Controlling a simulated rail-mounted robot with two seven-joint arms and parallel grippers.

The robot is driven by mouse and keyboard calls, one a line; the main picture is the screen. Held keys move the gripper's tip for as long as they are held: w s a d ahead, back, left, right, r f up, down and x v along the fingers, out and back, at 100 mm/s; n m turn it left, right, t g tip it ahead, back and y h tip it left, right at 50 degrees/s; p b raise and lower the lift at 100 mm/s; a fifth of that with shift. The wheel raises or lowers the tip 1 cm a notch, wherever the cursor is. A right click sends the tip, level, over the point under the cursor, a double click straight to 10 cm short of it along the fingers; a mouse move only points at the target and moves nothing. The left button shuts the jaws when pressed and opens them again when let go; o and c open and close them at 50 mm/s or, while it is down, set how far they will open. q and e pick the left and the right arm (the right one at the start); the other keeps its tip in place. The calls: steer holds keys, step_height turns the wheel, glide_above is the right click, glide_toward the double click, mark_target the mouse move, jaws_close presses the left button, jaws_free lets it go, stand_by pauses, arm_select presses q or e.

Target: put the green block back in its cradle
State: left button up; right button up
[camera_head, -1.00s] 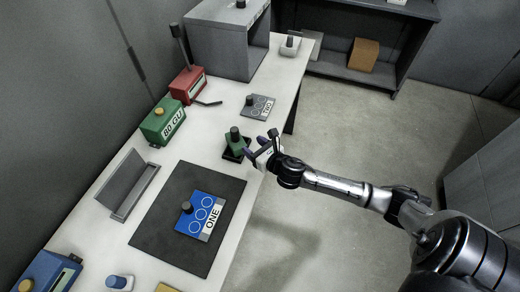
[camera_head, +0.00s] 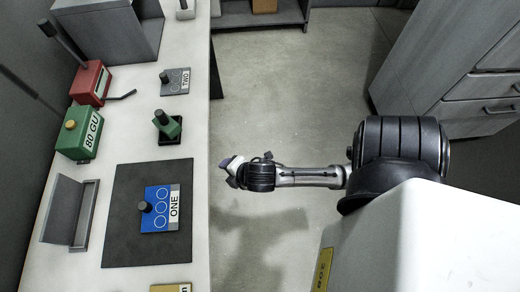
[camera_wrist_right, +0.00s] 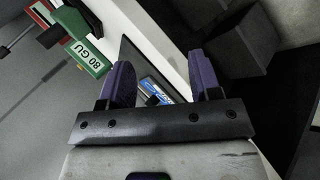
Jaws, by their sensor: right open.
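The green block (camera_head: 174,129) with a dark knob is at the black cradle (camera_head: 161,140) near the right edge of the white bench. It looks askew to the cradle's rim; I cannot tell whether it sits flat inside. My right gripper (camera_head: 231,168) is off the bench edge, right of and below the block in the head view, apart from it. In the right wrist view its two purple fingers (camera_wrist_right: 160,62) stand apart with nothing held between them. My left gripper is in neither view.
A blue plate marked ONE (camera_head: 156,222) lies on a dark mat (camera_head: 120,247). A grey plate marked TWO (camera_head: 174,80), a green box marked 80 GU (camera_head: 75,140) and a red box (camera_head: 87,84) stand on the bench. The floor (camera_head: 290,90) right of it is clear.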

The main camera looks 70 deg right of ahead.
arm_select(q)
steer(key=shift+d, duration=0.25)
arm_select(e)
steer(key=s+a+m+g+y, duration=0.2)
steer(key=s+a+m+g, duration=0.2)
steer(key=s+m, duration=0.7)
steer(key=shift+s+a+g, duration=0.3)
steer(key=shift+a+g, duration=0.1)
steer(key=shift+a, duration=0.75)
arm_select(q)
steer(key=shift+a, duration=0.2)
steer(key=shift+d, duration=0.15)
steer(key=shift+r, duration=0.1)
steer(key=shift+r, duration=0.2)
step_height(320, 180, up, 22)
steer(key=p, duration=2.2)
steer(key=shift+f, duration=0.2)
arm_select(e)
step_height(320, 180, up, 22)
